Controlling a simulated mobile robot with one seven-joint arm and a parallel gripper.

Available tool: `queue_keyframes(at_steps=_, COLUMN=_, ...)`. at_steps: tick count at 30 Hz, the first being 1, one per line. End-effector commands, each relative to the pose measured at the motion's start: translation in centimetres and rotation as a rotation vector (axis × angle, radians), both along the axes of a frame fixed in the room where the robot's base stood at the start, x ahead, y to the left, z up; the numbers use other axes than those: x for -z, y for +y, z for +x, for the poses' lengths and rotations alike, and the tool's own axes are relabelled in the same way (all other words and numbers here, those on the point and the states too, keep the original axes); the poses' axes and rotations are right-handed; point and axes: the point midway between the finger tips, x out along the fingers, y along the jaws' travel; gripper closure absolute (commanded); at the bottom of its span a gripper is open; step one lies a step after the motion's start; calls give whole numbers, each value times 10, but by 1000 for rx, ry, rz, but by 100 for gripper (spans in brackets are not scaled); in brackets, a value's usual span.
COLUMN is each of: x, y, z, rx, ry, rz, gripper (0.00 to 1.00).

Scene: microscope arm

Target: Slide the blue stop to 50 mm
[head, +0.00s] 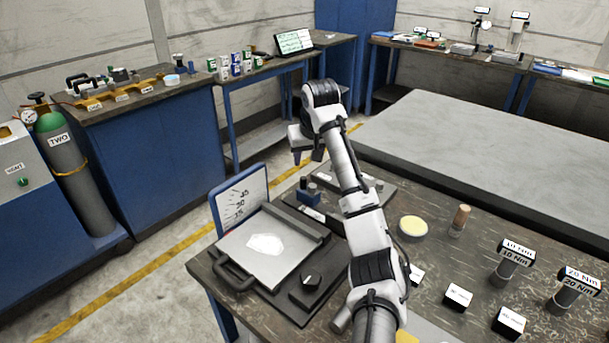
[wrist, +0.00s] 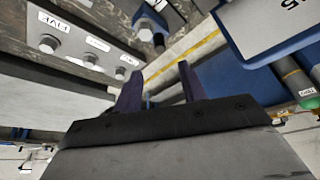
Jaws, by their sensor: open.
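The blue stop (head: 309,194) is a small dark-blue block on the far edge of the workbench, beside a dark plate with a pale label. A blue block with a metal bolt, likely the same stop, shows at the top of the wrist view (wrist: 150,22). No millimetre marks are readable, so I cannot tell its position on the scale. My gripper (head: 297,157) hangs above and slightly left of the stop in the head view, apart from it. In the wrist view its two dark fingers (wrist: 160,80) are spread with nothing between them.
A tilted board marked 45, 30, 15 (head: 243,200) stands left, behind a hinged press-like device (head: 270,245) with a black knob. A yellow disc (head: 413,226), a wooden-topped peg (head: 460,220) and labelled weights occupy the right.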

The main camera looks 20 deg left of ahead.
Motion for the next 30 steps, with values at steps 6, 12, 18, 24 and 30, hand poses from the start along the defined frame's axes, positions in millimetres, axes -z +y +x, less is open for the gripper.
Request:
queue_keyframes(at_steps=6, x=43, y=11, z=15, rx=1, ry=4, rz=-1, gripper=59)
queue_keyframes(at_steps=12, x=78, y=19, z=26, rx=1, ry=3, rz=-1, gripper=59)
queue_keyframes(at_steps=18, x=98, y=25, z=32, rx=-1, ry=1, rz=0, gripper=59)
queue_keyframes(at_steps=24, x=103, y=26, z=34, rx=-1, ry=0, rz=1, gripper=59)
queue_keyframes(at_steps=30, x=103, y=26, z=34, rx=-1, ry=0, rz=1, gripper=64)
